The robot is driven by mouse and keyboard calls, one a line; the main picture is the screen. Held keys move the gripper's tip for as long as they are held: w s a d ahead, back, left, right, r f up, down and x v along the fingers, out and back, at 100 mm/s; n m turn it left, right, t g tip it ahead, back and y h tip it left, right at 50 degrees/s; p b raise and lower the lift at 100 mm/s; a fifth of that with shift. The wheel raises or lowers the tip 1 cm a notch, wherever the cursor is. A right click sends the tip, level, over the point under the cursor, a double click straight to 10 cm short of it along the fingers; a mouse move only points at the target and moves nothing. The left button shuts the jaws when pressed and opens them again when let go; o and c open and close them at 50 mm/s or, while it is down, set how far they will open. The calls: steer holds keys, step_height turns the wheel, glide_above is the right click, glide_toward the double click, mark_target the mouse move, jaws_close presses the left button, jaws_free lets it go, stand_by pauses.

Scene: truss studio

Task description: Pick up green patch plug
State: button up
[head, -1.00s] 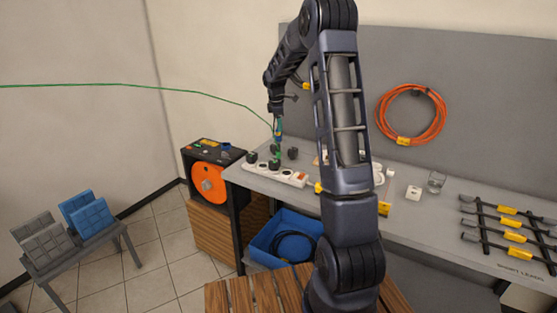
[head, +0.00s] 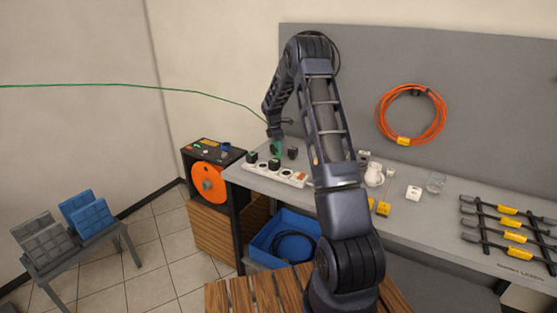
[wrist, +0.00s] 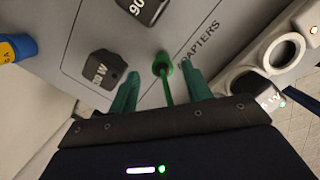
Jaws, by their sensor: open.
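The green patch plug (wrist: 163,65) is in the wrist view, small and round, with a green cable running from it back toward my gripper. It is over the grey bench top beside the printed word ADAPTERS. My gripper (wrist: 161,77) is open, with one teal finger on each side of the plug's line. The plug shows between the fingertips and slightly ahead, with gaps on both sides. In the head view my gripper (head: 276,147) is low over the left end of the bench, and the plug cannot be told apart from the fingers.
Two black adapters (wrist: 104,68) (wrist: 144,8) stand close by the plug. A white power strip (head: 287,178) lies in front, with black plugs in it. A blue connector (wrist: 16,48) is at left. The green cable (head: 120,85) hangs across from the left. An orange reel (head: 208,184) stands left.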

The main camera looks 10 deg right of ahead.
mark_target(279, 156)
steer(key=shift+s+d+f, duration=0.1)
steer(key=shift+d+f, duration=0.05)
steer(key=shift+f, duration=1.4)
steer(key=shift+d+f, duration=0.15)
steer(key=shift+f, duration=1.4)
steer(key=c, duration=1.1)
